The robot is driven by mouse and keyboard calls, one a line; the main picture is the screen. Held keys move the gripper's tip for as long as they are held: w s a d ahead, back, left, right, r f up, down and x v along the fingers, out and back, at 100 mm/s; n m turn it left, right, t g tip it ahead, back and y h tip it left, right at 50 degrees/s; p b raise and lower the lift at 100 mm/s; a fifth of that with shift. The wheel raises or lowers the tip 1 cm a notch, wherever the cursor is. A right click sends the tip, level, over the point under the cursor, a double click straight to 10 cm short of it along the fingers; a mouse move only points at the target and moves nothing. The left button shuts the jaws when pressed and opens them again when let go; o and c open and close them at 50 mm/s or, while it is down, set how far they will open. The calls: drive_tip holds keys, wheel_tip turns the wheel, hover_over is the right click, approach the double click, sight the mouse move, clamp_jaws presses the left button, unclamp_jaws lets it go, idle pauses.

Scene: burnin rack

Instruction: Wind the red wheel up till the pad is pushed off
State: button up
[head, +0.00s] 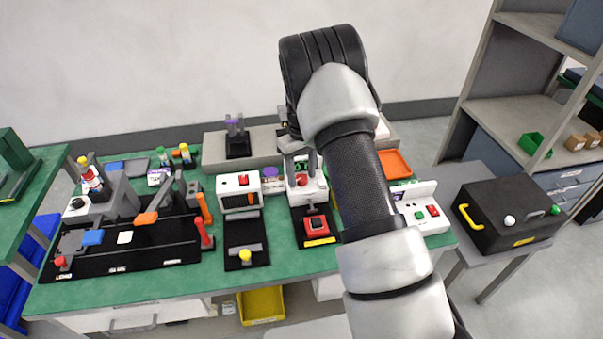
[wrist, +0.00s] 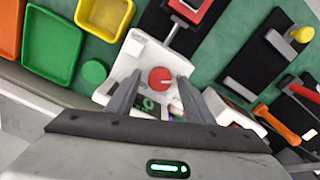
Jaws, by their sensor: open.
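The red wheel (wrist: 160,80) sits on top of a white device (wrist: 128,65), and a light mark shows on its rim. In the head view the wheel (head: 302,180) is just below my gripper. My gripper (wrist: 160,76) is open, and its fingers are one on each side of the wheel in the wrist view. I cannot tell whether they touch it. The pad's edge also shows at the top of the wrist view (wrist: 190,9).
Farther left is a black board with orange and red handles (head: 140,255). A white box with red and green buttons (head: 420,212) and an orange tray (head: 394,163) are to the right.

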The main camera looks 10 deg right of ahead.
drive_tip(key=c, duration=1)
drive_tip(key=shift+c, duration=0.2)
